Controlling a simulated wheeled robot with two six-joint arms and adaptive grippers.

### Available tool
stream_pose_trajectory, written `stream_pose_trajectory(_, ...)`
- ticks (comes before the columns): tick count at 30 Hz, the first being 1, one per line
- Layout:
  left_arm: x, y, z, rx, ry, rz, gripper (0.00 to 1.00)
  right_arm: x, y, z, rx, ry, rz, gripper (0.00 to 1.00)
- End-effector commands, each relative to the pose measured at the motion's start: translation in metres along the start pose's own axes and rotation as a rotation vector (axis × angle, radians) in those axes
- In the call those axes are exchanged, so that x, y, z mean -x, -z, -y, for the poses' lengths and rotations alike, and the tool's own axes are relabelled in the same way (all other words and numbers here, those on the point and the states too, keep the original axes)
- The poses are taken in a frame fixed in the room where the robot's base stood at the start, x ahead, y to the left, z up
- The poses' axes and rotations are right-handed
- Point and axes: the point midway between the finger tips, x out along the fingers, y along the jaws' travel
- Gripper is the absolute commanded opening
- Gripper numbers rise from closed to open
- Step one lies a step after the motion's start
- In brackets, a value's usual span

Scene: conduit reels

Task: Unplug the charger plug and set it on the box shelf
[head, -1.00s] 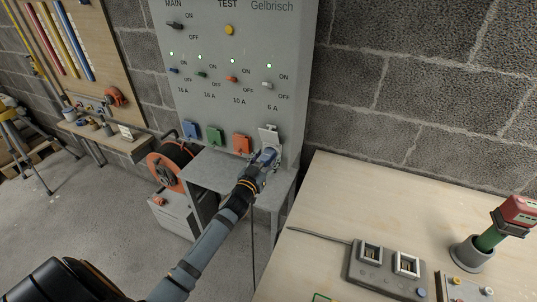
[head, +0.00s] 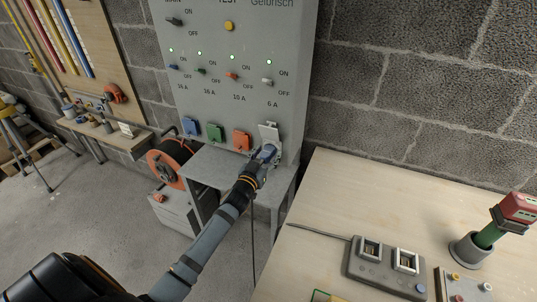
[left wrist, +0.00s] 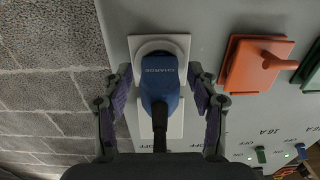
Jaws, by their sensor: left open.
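The blue charger plug (left wrist: 160,82) sits in a white socket (left wrist: 180,45) on the grey panel, its dark cable leading back towards my wrist. The plug also shows at the right end of the socket row in the head view (head: 268,151), partly hidden by my gripper. My left gripper (left wrist: 160,78) is open, with one finger on each side of the plug and visible gaps between. It also shows at the panel in the head view (head: 261,160). The grey box shelf (head: 212,170) juts out below the sockets and looks bare. My right gripper is not in view.
Blue (head: 190,130), green (head: 215,133) and orange (head: 242,139) socket covers line the panel to the left. An orange cable reel (head: 166,164) stands left of the shelf. A wooden workbench (head: 335,195) with devices is at the right.

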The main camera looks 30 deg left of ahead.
Motion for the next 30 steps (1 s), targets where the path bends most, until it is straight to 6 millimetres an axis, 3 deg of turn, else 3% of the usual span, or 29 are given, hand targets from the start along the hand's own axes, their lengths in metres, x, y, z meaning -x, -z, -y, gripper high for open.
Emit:
stream_pose_trajectory(13, 0.0000, 0.0000, -0.0001, -0.001, 0.000, 0.000, 0.59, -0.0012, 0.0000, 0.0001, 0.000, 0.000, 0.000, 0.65)
stream_pose_trajectory(26, 0.0000, 0.0001, -0.0001, -0.001, 0.000, 0.000, 0.02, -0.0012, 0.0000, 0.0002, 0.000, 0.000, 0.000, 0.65)
stream_pose_trajectory(30, -0.0001, 0.0004, -0.0002, -0.001, 0.000, -0.001, 0.00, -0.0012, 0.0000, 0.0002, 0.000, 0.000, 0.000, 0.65)
